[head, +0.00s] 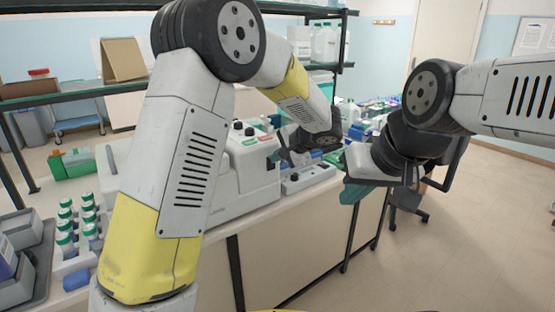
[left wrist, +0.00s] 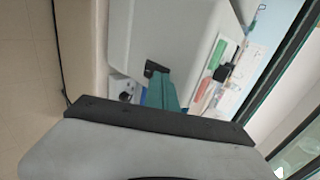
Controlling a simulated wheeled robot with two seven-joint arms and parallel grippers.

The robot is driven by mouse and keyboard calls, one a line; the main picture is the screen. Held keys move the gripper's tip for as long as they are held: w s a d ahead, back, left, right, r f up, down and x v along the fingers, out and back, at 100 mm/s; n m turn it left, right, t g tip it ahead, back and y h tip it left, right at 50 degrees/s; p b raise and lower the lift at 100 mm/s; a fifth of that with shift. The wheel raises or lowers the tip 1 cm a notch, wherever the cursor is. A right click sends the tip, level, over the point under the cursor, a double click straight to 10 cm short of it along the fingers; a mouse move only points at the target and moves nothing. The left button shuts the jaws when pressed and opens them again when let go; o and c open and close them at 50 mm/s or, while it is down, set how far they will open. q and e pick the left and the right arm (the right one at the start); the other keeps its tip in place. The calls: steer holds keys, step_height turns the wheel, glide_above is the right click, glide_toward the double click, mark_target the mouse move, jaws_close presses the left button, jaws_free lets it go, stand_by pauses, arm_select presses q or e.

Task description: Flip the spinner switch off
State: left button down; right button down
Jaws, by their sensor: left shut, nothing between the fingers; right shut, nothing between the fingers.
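The spinner looks to be the large white machine (head: 225,185) on the bench, with black knobs and red and green labels on top. In the left wrist view its pale housing (left wrist: 190,30) fills the upper middle, with a small black part, perhaps the switch (left wrist: 154,69), low on it. My left gripper (head: 277,156) is at the machine's right end. Its teal fingers (left wrist: 162,92) are together and empty, close to the black part; I cannot tell whether they touch. The switch position is unclear. My right gripper (head: 352,194) is shut and empty, in front of the bench edge.
A low white device with knobs (head: 308,178) stands right of the machine, near my left gripper. Bottles with green caps (head: 78,222) and grey trays (head: 28,255) are at the left. A shelf frame (head: 345,40) rises behind. The floor at right is mostly clear.

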arm_select(q)
steer(key=shift+w+a+r, duration=0.1)
steer(key=shift+r, duration=0.75)
